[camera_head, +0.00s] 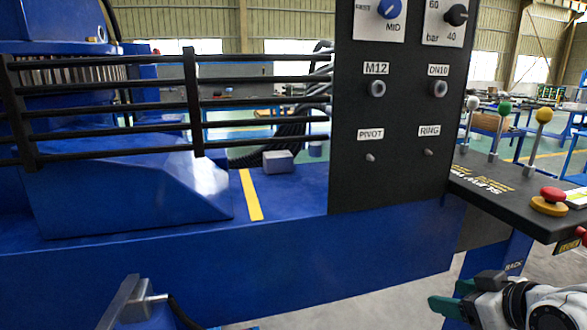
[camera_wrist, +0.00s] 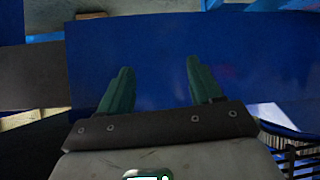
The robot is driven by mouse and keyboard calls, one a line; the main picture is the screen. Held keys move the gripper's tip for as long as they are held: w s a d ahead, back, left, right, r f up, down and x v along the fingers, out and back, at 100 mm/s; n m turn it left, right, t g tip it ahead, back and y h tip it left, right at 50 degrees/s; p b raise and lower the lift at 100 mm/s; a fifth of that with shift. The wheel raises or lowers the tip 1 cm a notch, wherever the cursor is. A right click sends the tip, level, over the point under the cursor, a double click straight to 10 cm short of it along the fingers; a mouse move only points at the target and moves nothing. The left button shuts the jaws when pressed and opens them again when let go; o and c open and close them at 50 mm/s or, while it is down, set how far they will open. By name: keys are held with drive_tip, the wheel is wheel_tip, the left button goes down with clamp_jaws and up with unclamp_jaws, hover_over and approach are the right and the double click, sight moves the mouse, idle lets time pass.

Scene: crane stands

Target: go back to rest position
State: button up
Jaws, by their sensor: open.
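My gripper (camera_head: 450,304) shows at the lower right of the head view, with green fingers pointing left. In the wrist view my gripper (camera_wrist: 157,82) has its two green fingers apart, with nothing between them. A blue machine surface (camera_wrist: 240,45) lies beyond the fingertips. The gripper is below the lever console (camera_head: 497,190) and to the right of the blue stand (camera_head: 220,285) in the head view. I cannot tell how far it is from the blue surface.
A black panel (camera_head: 388,140) with knobs and labelled ports stands on the blue stand. The console carries levers and a red emergency button (camera_head: 552,194). Black rails (camera_head: 195,100) run at the left. A grey metal handle (camera_head: 128,300) juts up at the lower left. Grey floor (camera_head: 375,306) shows below.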

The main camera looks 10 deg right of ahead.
drive_tip(key=s+a+f+m+g, duration=0.1)
drive_tip(key=s+a+f+g, duration=0.25)
drive_tip(key=s+f, duration=0.45)
drive_tip(key=s+a+f+m+g, duration=0.1)
drive_tip(key=s+a+f+g, duration=0.3)
drive_tip(key=f, duration=0.8)
drive_tip(key=s+a+f+g, duration=0.1)
drive_tip(key=s+f, duration=0.3)
drive_tip(key=s, duration=0.3)
drive_tip(key=s+a+f+m+g+h, duration=0.1)
drive_tip(key=s+f, duration=0.3)
drive_tip(key=s, duration=0.3)
drive_tip(key=shift+a+f+h, duration=0.3)
drive_tip(key=shift+a, duration=0.05)
